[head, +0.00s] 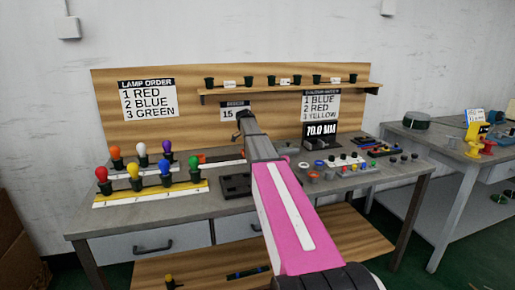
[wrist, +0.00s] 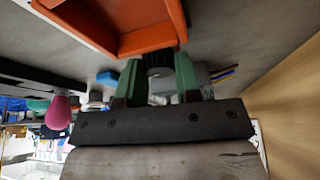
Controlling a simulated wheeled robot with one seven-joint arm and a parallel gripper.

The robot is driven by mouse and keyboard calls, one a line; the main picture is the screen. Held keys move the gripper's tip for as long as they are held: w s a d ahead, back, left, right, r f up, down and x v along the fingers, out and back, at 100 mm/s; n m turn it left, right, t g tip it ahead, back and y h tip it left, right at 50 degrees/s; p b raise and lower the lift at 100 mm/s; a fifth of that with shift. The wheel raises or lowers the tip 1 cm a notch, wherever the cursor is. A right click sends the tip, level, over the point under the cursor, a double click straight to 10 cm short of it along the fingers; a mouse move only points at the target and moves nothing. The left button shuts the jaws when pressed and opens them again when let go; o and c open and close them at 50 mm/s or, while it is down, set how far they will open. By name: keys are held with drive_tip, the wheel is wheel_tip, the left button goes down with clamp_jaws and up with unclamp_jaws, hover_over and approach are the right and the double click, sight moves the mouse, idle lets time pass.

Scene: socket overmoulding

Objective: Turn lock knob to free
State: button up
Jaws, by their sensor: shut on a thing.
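My gripper (wrist: 157,78) shows in the wrist view with its two green fingers on either side of a dark ribbed knob (wrist: 159,58). It is shut on this knob, which I take to be the lock knob. A grey part (wrist: 197,76) lies right behind the fingers; the fingers hide much of it. I cannot read the knob's turn position or any mark on it. In the head view my pink arm reaches over the bench and hides the gripper and knob.
An orange bin (wrist: 135,22) is very close to the gripper in the wrist view. In the head view, several coloured lamps (head: 133,171) stand at the bench's left. A 70.0 MM display (head: 320,130) and loose small parts (head: 345,160) are at the right. A shelf (head: 290,90) hangs behind.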

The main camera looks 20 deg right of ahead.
drive_tip(key=shift+s+n+t, duration=0.1)
drive_tip(key=shift+n+t, duration=0.4)
drive_tip(key=shift+n, duration=0.6)
drive_tip(key=shift+n+t, duration=0.4)
drive_tip(key=shift+n, duration=0.9)
drive_tip(key=o, duration=0.9)
drive_tip(key=v, duration=1)
drive_tip(key=shift+a+r, duration=0.15)
drive_tip(key=shift+r, duration=0.25)
